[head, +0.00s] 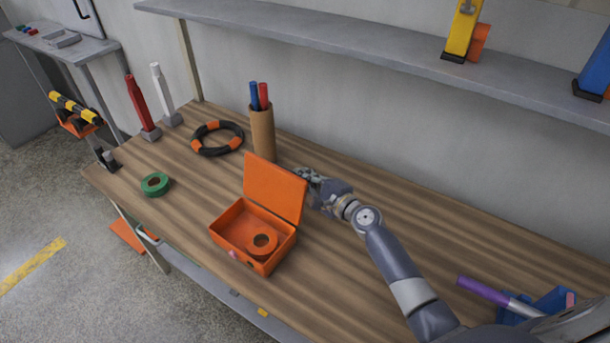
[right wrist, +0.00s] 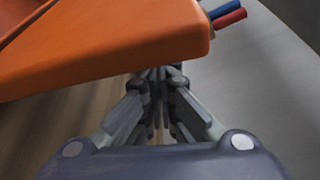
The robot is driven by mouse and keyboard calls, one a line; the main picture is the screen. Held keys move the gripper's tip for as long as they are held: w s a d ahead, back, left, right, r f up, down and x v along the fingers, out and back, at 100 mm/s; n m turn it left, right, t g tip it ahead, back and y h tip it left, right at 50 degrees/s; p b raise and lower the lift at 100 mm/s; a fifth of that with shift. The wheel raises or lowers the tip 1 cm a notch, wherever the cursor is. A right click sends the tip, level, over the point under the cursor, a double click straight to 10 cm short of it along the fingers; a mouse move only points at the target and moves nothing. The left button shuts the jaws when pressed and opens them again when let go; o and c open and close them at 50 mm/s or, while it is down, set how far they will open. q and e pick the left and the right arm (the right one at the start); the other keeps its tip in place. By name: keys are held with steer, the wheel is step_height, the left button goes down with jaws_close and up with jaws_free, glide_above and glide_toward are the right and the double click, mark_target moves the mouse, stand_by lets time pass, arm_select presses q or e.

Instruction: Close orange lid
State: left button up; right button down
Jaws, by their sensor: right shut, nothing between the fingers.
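An orange box (head: 227,234) stands on the wooden workbench with its orange lid (head: 274,190) raised upright at the back. My right gripper (head: 305,174) is shut and empty, just behind the lid's upper right corner. In the right wrist view, the lid (right wrist: 110,40) crosses the upper left, in front of and above the shut fingers (right wrist: 158,80). I cannot tell whether they touch it. The fingertips are partly hidden by the lid. My left gripper is not in view.
A brown tube (head: 262,134) with red and blue rods stands behind the lid, close to my right gripper. A black and orange hose ring (head: 217,139) and a green tape roll (head: 155,184) lie to the left. A purple-handled tool (head: 483,291) is at the right. A shelf (head: 350,45) runs above the bench.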

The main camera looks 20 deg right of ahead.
steer(key=s+a+r+n+t+y+b, duration=0.1)
steer(key=s+a+r+n+t+b, duration=0.2)
steer(key=s+a+r+n+b, duration=0.4)
arm_select(q)
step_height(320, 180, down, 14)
steer(key=b, duration=0.6)
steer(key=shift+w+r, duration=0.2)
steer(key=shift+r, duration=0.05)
arm_select(e)
steer(key=s+a+f+n+y, duration=0.5)
steer(key=a+n, duration=0.5)
steer(key=n, duration=0.6)
steer(key=shift+f, duration=1.35)
arm_select(q)
steer(key=shift+b, duration=0.3)
arm_select(e)
steer(key=shift+a+n, duration=0.1)
steer(key=shift+n, duration=0.2)
